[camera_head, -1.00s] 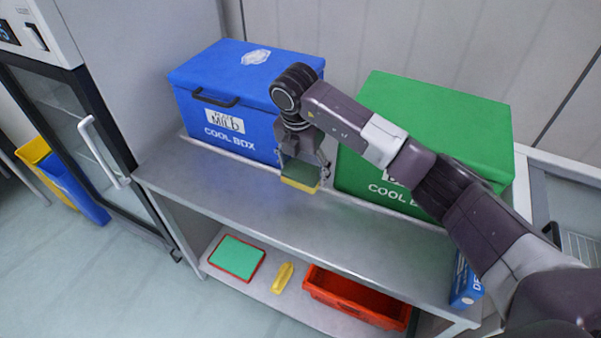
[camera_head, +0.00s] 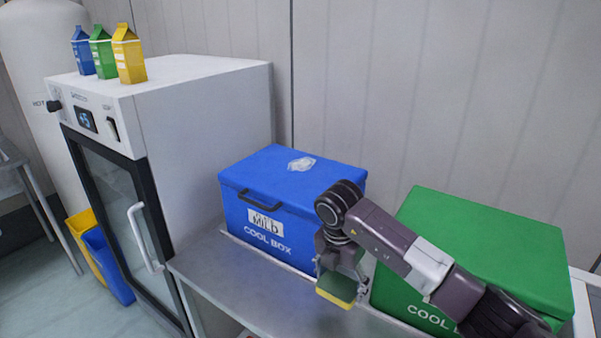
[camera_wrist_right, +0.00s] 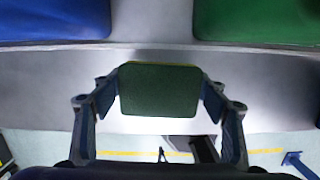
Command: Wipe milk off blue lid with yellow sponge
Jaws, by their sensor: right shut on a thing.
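The blue cool box (camera_head: 268,240) stands on the metal table with its blue lid (camera_head: 330,174) shut. A whitish milk patch (camera_head: 301,164) lies on top of the lid, toward its far side. My right gripper (camera_head: 341,279) is shut on the yellow sponge (camera_head: 335,299), which has a dark green face. It holds the sponge in front of the gap between the two boxes, apart from the lid. In the right wrist view the sponge (camera_wrist_right: 159,90) shows its green face between the fingers. My left gripper is not in view.
A green cool box (camera_head: 480,240) stands on the right of the metal table (camera_head: 225,283). A white fridge (camera_head: 205,130) at left carries blue, green and yellow cartons (camera_head: 129,55). Yellow and blue bins (camera_head: 107,265) stand on the floor. The wall is close behind the boxes.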

